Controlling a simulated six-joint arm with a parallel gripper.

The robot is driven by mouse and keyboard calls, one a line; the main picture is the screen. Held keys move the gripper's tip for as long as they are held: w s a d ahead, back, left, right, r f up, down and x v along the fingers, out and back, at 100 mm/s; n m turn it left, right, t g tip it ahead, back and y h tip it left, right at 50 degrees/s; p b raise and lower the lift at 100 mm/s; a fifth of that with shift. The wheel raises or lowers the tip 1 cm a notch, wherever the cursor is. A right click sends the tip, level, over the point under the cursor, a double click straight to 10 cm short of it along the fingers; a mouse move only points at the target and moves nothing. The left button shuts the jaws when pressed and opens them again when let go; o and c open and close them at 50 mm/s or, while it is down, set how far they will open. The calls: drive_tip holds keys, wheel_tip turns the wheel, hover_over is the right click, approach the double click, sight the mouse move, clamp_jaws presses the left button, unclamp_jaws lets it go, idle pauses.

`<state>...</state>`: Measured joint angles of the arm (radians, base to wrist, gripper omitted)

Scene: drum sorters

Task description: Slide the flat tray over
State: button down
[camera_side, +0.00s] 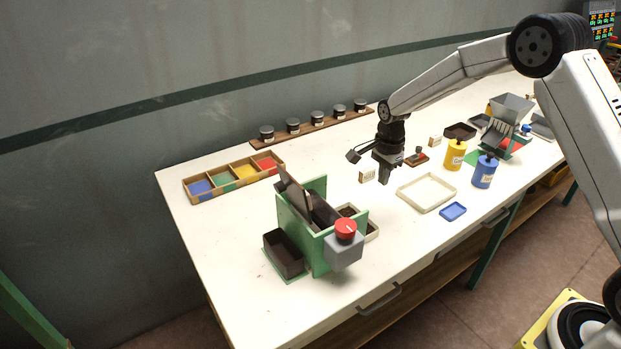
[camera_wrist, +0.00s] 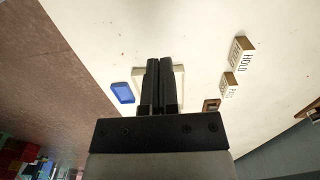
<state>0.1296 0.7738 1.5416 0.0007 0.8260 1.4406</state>
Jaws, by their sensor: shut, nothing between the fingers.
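The flat tray (camera_side: 427,192) is a shallow cream rectangle with a low rim. It lies on the white table in the side view, and it looks empty. My gripper (camera_side: 384,179) points down to the left of the tray, apart from it in that view. In the wrist view my gripper's two dark fingers (camera_wrist: 160,64) are together with nothing between them. They hide the middle of the tray, whose pale rim (camera_wrist: 181,78) shows beside them. I cannot tell the fingertips' exact height over the table.
A small blue tray (camera_side: 453,211) lies beside the flat tray towards the table's front edge. Yellow (camera_side: 455,156) and blue (camera_side: 484,172) canisters stand behind and right. A small labelled block (camera_side: 366,175) stands left of my gripper. A green sorter (camera_side: 318,252) stands front left.

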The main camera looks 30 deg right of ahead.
sight(373, 217)
drive_tip(key=shift+d, duration=0.1)
drive_tip(key=d+y, duration=0.3)
drive_tip(key=shift+d, duration=0.3)
drive_tip(key=shift+f, duration=0.2)
drive_tip(key=x, duration=0.9)
drive_tip(key=shift+a, duration=0.25)
drive_tip(key=a, duration=0.2)
drive_tip(key=shift+a+f, duration=0.3)
drive_tip(key=shift+a, duration=0.75)
